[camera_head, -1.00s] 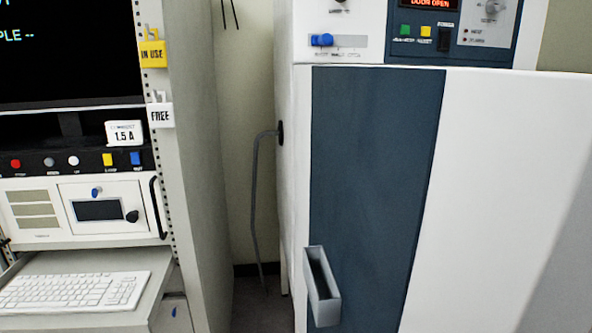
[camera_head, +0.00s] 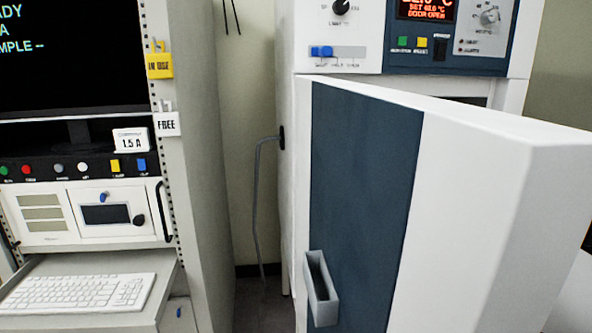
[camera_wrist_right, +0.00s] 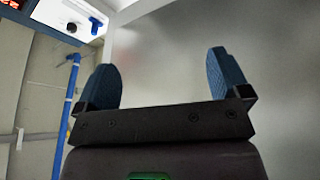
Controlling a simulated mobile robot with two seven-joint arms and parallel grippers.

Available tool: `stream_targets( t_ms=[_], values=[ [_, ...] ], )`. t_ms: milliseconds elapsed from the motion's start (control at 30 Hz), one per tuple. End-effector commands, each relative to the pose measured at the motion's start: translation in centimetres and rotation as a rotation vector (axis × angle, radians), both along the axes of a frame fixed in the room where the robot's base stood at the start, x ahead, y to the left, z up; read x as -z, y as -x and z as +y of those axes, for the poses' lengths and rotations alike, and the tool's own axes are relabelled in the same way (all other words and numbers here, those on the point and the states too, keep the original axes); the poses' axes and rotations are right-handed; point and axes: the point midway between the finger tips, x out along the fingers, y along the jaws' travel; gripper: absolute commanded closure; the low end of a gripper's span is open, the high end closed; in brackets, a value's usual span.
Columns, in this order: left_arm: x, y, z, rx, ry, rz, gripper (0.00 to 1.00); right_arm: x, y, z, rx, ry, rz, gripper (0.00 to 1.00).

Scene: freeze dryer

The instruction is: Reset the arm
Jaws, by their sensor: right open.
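My right gripper (camera_wrist_right: 161,64) shows only in the right wrist view. Its two blue fingers stand wide apart with nothing between them. A plain grey surface (camera_wrist_right: 160,50) fills the space beyond the fingers; I cannot tell how far off it is. My right arm and gripper do not show in the head view. My left arm and gripper are in neither view. The freeze dryer's door (camera_head: 465,190), with a blue panel and a grey box handle (camera_head: 321,288), stands ajar in the head view, with a dark gap above its top edge.
The dryer's control panel (camera_head: 447,36) reads door open. A rack on the left holds a screen (camera_head: 70,60), a keyboard (camera_head: 78,292) on a pulled-out shelf and a white cabinet (camera_head: 108,214). A grey hose (camera_head: 257,200) hangs in the narrow gap between rack and dryer.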

Motion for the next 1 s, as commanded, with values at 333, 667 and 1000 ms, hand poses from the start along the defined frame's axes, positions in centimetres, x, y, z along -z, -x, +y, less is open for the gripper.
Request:
stream_targets(
  t_ms=[333,667,1000],
  values=[
    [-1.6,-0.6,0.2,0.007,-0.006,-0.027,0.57,10.3,5.6,-2.9,0.17,-0.36,0.407,0.05],
    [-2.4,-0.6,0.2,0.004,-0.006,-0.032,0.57,18.9,13.6,-4.3,0.297,-0.65,0.726,0.05],
    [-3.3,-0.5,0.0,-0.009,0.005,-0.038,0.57,25.0,23.3,-5.3,0.443,-0.866,0.915,0.05]
  ],
)
